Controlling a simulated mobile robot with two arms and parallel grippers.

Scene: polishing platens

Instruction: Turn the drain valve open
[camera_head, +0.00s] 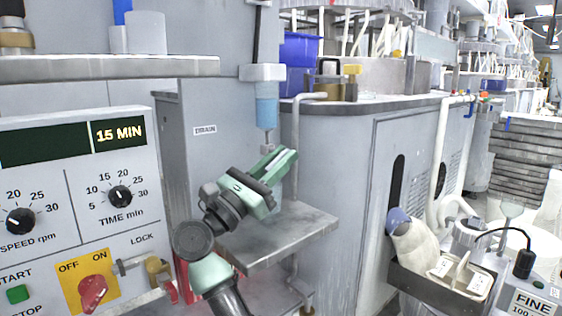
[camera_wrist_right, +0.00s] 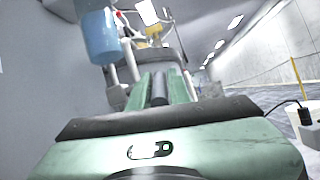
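A "DRAIN" label (camera_head: 205,130) is on the grey cabinet side in the head view. Right of it hangs a blue cylinder (camera_head: 267,111) with a thin stem below; a blue cylinder also shows at upper left in the wrist view (camera_wrist_right: 102,38). My right gripper (camera_head: 281,160) has green fingers just below and right of that stem, above a metal shelf. In the wrist view a dark rod (camera_wrist_right: 159,88) shows between the fingers; I cannot tell whether it is gripped. I cannot clearly make out the drain valve handle. My left gripper is not in view.
A grey pipe (camera_head: 296,130) runs down close behind my right fingers. The metal shelf (camera_head: 270,238) lies beneath them. At left is a control panel (camera_head: 70,200) with dials and a red knob (camera_head: 93,291). A grey cabinet (camera_head: 350,200) stands to the right.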

